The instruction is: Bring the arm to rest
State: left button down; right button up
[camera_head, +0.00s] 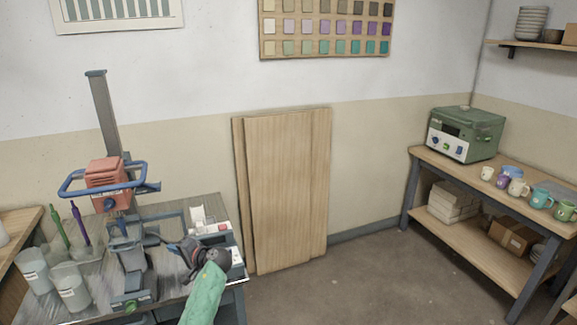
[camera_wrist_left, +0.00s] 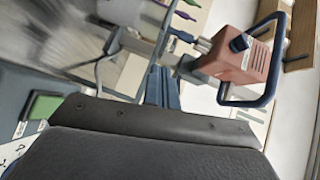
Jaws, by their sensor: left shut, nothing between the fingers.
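My left arm, in a green sleeve, comes up from the bottom of the head view. Its dark gripper (camera_head: 176,246) is shut and empty over the right part of the metal-topped bench (camera_head: 176,290), beside the mixer stand. In the left wrist view the gripper's dark body fills the bottom, with the narrow closed fingers (camera_wrist_left: 163,88) beyond it. The mixer's red motor head (camera_head: 106,174) with a blue loop handle is on the upright column; it also shows in the left wrist view (camera_wrist_left: 238,58). My right gripper is in neither view.
Translucent buckets (camera_head: 74,292) and green and purple stirrers (camera_head: 58,228) stand left of the mixer. A white device (camera_head: 212,228) sits on the bench's right side. Wooden boards (camera_head: 288,190) lean on the wall. A right-hand table (camera_head: 465,170) holds a green machine and cups. The middle floor is clear.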

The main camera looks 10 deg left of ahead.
pick_arm(q)
jog(key=s+d+f+m+h, duration=0.1)
jog(key=s+d+f+h, duration=0.35)
jog(key=f, duration=0.65)
jog(key=s+d+f+m+h, duration=0.1)
jog(key=s+d+f+h, duration=0.1)
jog(key=s+d+f, duration=0.7)
jog(key=s+d+f+m+h, duration=0.1)
jog(key=s+d+f+h, duration=0.3)
jog(key=f, duration=0.9)
jog(key=s+d+f+g+h, duration=0.1)
jog(key=s+d+f, duration=0.4)
jog(key=s, duration=0.5)
jog(key=s+d+f+n+g+h, duration=0.1)
jog(key=s+d+f+h, duration=0.2)
jog(key=s, duration=0.7)
jog(key=s+d+f+n+h, duration=0.1)
jog(key=s+d+f+h, duration=0.1)
jog(key=s+d+f, duration=0.5)
jog(key=s+d, duration=0.2)
jog(key=s, duration=0.2)
jog(key=shift+d+g, duration=0.25)
jog(key=shift+g, duration=0.15)
